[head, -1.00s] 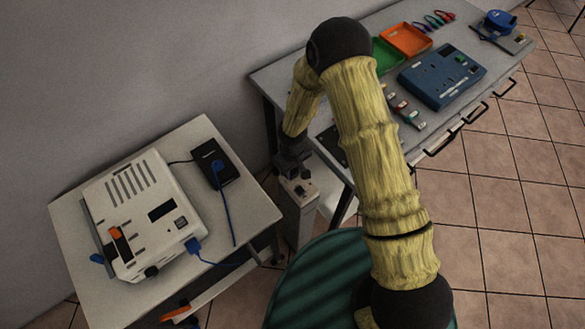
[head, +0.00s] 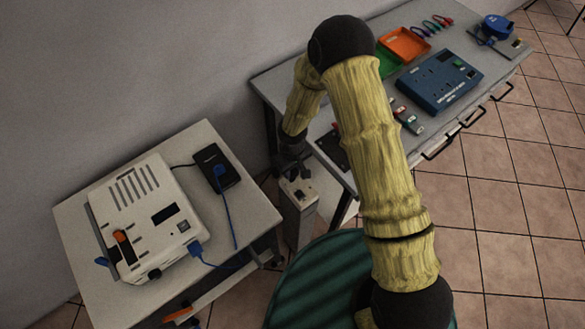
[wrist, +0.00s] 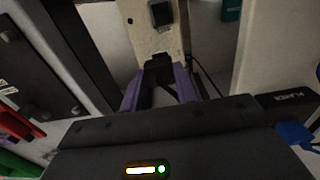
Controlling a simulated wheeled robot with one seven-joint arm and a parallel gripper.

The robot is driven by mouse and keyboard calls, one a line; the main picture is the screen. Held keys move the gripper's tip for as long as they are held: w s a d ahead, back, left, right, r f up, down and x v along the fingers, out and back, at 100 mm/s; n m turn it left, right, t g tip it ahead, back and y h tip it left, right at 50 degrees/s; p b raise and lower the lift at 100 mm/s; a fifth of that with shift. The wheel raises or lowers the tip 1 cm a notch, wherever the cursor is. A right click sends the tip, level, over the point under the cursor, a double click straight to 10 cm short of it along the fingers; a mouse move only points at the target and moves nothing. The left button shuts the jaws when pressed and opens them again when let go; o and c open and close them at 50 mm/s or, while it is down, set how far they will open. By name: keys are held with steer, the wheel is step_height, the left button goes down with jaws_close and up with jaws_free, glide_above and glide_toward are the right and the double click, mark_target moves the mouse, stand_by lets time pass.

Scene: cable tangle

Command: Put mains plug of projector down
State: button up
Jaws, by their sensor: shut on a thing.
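My gripper (head: 291,165) hangs in the gap between the small table and the workbench, over a pale post (head: 299,212) with a dark socket-like face on top. In the wrist view its two purple fingers (wrist: 158,78) are shut on a black plug (wrist: 160,70), which I take for the projector's mains plug. The plug lies close to the pale post (wrist: 150,40); I cannot tell if they touch. A white boxy device (head: 145,215), likely the projector, sits on the small table (head: 245,190) with blue plugs and leads at its front.
A black box (head: 215,168) with a blue plug and cable lies beside the white device. The workbench (head: 405,150) at right holds a blue unit (head: 440,80), an orange tray (head: 404,43) and several small parts. A green round surface (head: 320,285) is below my arm.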

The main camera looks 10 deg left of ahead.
steer(key=o, duration=0.4)
steer(key=c, duration=0.4)
steer(key=shift+a, duration=0.15)
steer(key=shift+n, duration=0.9)
steer(key=s+a+r+b, duration=0.1)
steer(key=s+a, duration=0.1)
steer(key=a, duration=0.1)
steer(key=s+a+r+b, duration=0.4)
steer(key=s+a, duration=0.1)
steer(key=shift+a, duration=0.35)
steer(key=s+a+r+n+b, duration=0.1)
steer(key=s+a+r+b, duration=0.1)
steer(key=s, duration=0.4)
steer(key=s+a+r+n+b, duration=0.1)
steer(key=s+a+r+b, duration=0.1)
steer(key=s+r, duration=0.2)
steer(key=shift+s+a+r+n, duration=0.3)
steer(key=shift+s+r, duration=0.05)
steer(key=shift+s, duration=0.85)
